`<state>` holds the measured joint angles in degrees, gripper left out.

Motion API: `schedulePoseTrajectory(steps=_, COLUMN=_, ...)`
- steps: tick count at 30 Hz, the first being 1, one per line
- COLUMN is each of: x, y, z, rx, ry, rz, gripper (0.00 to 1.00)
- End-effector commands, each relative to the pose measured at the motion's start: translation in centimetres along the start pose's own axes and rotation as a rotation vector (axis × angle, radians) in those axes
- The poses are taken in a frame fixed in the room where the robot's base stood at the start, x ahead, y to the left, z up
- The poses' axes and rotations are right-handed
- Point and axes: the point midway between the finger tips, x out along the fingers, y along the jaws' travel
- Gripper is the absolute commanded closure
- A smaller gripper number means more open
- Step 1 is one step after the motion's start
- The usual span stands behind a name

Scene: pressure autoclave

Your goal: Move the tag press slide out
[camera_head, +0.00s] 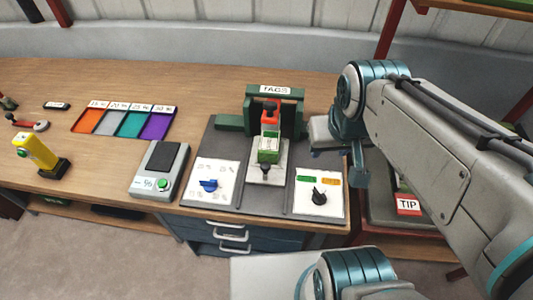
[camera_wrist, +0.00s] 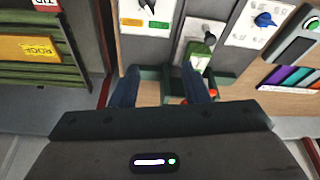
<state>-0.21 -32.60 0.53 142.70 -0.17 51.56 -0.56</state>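The tag press (camera_head: 248,123) has a dark green frame with a TAGS sign and stands at the back of a grey board. Its pale slide (camera_head: 256,178) lies in front of the frame, with a black knob (camera_head: 266,168) near its front end. A green block sits on the slide below a red part. My gripper (camera_head: 330,152) is just right of the press. In the wrist view my gripper (camera_wrist: 160,72) is open, with nothing between its two blue fingers. The slide (camera_wrist: 190,50) and the knob (camera_wrist: 207,31) show beyond the finger on the right.
A white panel with a blue dial (camera_head: 208,185) lies left of the slide, and one with a black dial (camera_head: 319,197) lies right. A scale (camera_head: 160,168), coloured trays (camera_head: 125,121) and a yellow tool (camera_head: 38,152) are farther left.

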Motion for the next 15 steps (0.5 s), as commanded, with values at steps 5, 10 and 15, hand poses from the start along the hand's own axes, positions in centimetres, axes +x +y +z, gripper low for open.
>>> schedulePoseTrajectory(steps=5, x=1.1, y=-1.9, z=-2.5, rx=-0.117, ry=-0.071, rz=-0.001, gripper=0.52)
schedulePoseTrajectory(steps=10, x=3.1, y=-5.1, z=-5.4, rx=-0.284, ry=-0.164, rz=-0.021, gripper=0.52)
schedulePoseTrajectory(steps=15, x=5.6, y=-8.5, z=-7.5, rx=-0.437, ry=-0.245, rz=-0.058, gripper=0.52)
